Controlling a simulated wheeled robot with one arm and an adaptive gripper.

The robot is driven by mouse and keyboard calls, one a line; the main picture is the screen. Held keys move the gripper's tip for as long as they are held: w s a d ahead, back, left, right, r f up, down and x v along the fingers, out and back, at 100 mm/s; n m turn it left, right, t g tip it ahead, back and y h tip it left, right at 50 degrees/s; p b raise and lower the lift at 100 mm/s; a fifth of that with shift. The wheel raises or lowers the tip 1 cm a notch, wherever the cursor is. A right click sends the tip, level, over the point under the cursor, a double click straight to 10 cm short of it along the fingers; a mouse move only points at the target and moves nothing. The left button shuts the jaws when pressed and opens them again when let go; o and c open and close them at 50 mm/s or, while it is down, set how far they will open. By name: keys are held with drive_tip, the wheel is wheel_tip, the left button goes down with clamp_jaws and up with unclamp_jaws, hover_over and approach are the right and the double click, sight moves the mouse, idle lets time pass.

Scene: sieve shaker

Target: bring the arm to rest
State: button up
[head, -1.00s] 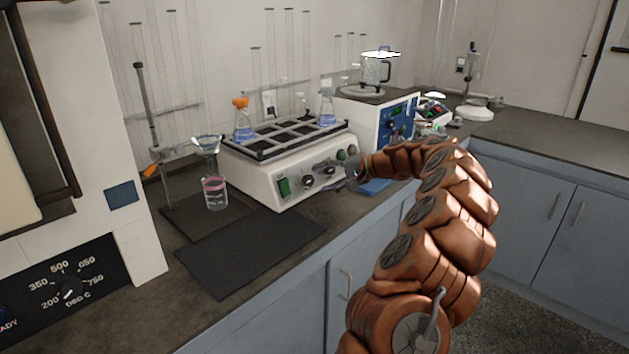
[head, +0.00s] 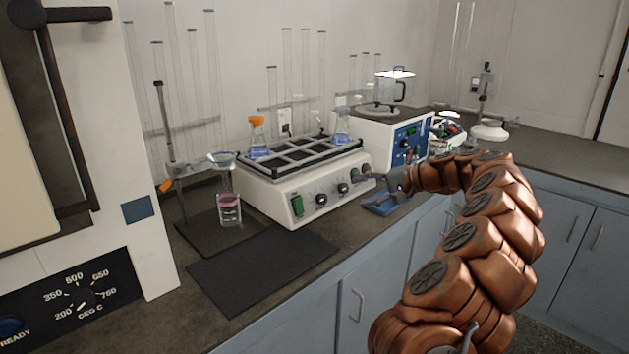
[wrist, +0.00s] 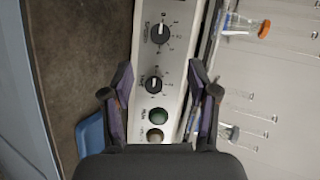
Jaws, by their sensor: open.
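My arm reaches in from the lower right of the head view and bends toward the bench. My gripper (head: 385,184) is at the right front end of the white shaker (head: 288,202), above a blue item (head: 380,206) on the bench. In the wrist view my gripper (wrist: 160,78) is open, its dark fingers spread, with nothing between them but the shaker's front panel with knobs (wrist: 160,33) beyond. I cannot tell whether a finger touches the shaker.
Flasks (head: 257,138) stand on the shaker. A beaker with pink liquid (head: 229,209) stands under a funnel at left. A dark mat (head: 262,272) lies bare in front. A white device with a blue panel (head: 408,143) stands behind my gripper. Blue cabinets are below.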

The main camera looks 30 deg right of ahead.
drive_tip(key=s+a+r+n+g+y, duration=0.15)
drive_tip(key=a+n+g, duration=0.35)
drive_tip(key=a, duration=1.8)
drive_tip(key=s+a+f+n+g+h, duration=0.2)
drive_tip(key=s+a+n+g, duration=0.15)
drive_tip(key=s+a, duration=0.8)
drive_tip(key=s+a+f+n+g+h, duration=0.1)
drive_tip(key=s+a+f+g, duration=0.15)
drive_tip(key=s, duration=0.35)
drive_tip(key=s+a+f+n+g+h, duration=0.1)
drive_tip(key=s+a+f+h, duration=0.15)
drive_tip(key=s+f, duration=0.2)
drive_tip(key=s+d+f+g+h, duration=0.1)
drive_tip(key=s+d+f+h, duration=0.1)
drive_tip(key=s, duration=0.6)
drive_tip(key=s+d+f+g+h, duration=0.1)
drive_tip(key=s+d+f+h, duration=0.15)
drive_tip(key=s, duration=0.45)
wheel_tip(320, 180, up, 19)
drive_tip(key=t+p, duration=0.1)
drive_tip(key=p, duration=1.7)
drive_tip(key=shift+r+y+p, duration=0.15)
drive_tip(key=shift+y+p, duration=0.15)
drive_tip(key=shift+y, duration=0.15)
drive_tip(key=shift+w, duration=0.1)
